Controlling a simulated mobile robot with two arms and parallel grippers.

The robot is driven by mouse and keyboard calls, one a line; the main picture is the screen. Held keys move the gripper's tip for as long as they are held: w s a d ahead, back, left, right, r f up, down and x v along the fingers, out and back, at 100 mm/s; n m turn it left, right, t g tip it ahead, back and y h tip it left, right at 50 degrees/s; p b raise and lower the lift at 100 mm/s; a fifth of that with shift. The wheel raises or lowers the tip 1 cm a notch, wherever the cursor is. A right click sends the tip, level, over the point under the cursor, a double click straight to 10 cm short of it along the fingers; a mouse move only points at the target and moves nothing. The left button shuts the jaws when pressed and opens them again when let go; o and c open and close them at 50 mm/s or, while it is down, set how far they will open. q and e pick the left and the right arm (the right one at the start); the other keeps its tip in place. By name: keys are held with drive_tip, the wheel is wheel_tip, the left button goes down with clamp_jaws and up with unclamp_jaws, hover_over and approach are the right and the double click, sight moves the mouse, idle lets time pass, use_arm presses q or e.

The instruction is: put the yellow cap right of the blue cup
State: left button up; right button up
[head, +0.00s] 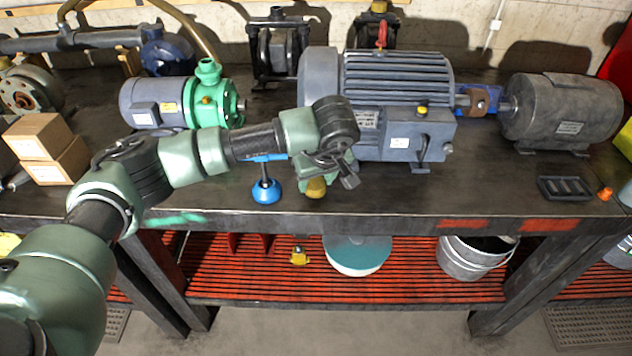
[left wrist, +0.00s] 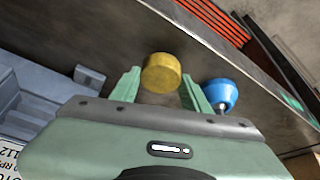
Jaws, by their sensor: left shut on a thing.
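A yellow cap (head: 315,188) is between the fingers of my left gripper (head: 325,180), near the front edge of the workbench. The left wrist view shows the round cap (left wrist: 161,73) between the two green fingertips (left wrist: 160,85). My left gripper is shut on it. The blue cup (head: 267,191) stands on the bench a short way left of the cap, with a dark stem rising from it. In the left wrist view the cup (left wrist: 220,95) is just beyond the right finger. I cannot tell whether the cap touches the bench. My right gripper is not in view.
A large grey motor (head: 395,85) stands behind my gripper, and a green-ended pump (head: 210,100) stands behind left. Cardboard boxes (head: 45,150) are at the left. A black tray (head: 565,188) lies at the right. Bench space between the cap and the tray is clear.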

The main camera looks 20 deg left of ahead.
use_arm(q)
drive_tip(key=shift+f, duration=0.95)
drive_tip(key=o, duration=1.3)
drive_tip(key=shift+r, duration=0.35)
drive_tip(key=b+v, duration=0.3)
drive_tip(key=v, duration=0.8)
drive_tip(key=shift+s+r, duration=0.15)
drive_tip(key=shift+r, duration=0.2)
